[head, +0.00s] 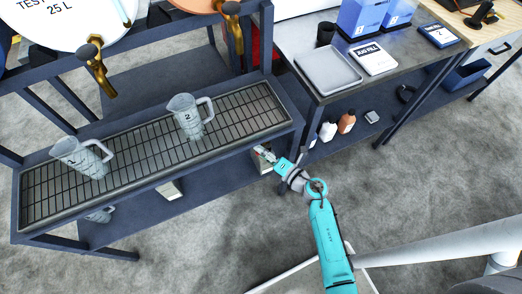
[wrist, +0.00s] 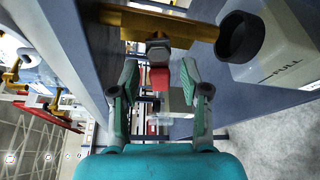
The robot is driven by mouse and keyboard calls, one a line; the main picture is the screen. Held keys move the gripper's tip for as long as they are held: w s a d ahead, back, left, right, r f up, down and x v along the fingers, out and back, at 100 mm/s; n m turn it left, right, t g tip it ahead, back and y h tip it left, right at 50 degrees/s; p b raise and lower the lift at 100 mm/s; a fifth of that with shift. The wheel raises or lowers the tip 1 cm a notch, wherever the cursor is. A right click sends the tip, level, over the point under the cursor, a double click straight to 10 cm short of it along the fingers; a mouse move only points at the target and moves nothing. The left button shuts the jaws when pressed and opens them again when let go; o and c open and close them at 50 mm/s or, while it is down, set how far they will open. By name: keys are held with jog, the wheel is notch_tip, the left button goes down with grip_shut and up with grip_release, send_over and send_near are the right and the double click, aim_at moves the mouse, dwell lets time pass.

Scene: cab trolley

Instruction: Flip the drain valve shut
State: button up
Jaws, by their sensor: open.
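In the wrist view, a brass pipe (wrist: 125,18) crosses the top, with the drain valve's red handle (wrist: 159,77) sticking out from its middle towards me. My gripper (wrist: 160,82) is open, one finger on each side of the red handle. I see gaps beside the handle and cannot tell if either finger touches it. In the head view, my gripper (head: 263,153) is at the right end of the trolley's grated tray (head: 238,110). The valve is too small or hidden there to make out.
A pale container marked FULL, with a dark round mouth (wrist: 240,37), stands close right of the valve in the wrist view. Jugs 1 (head: 83,157) and 2 (head: 187,116) stand on the grate. A bench (head: 300,45) with a grey tray is at right. Open floor lies in front.

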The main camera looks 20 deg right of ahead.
jog(key=shift+w+a+f, duration=0.1)
jog(key=shift+w+a, duration=0.1)
jog(key=shift+w, duration=0.15)
grip_shut()
jog(key=shift+r+m+t+y, duration=0.15)
jog(key=shift+r+m+t, duration=0.15)
jog(key=shift+m, duration=0.45)
jog(key=shift+r+m+t+y, duration=0.15)
jog(key=shift+r+m+t, duration=0.1)
jog(key=shift+m, duration=0.5)
grip_release()
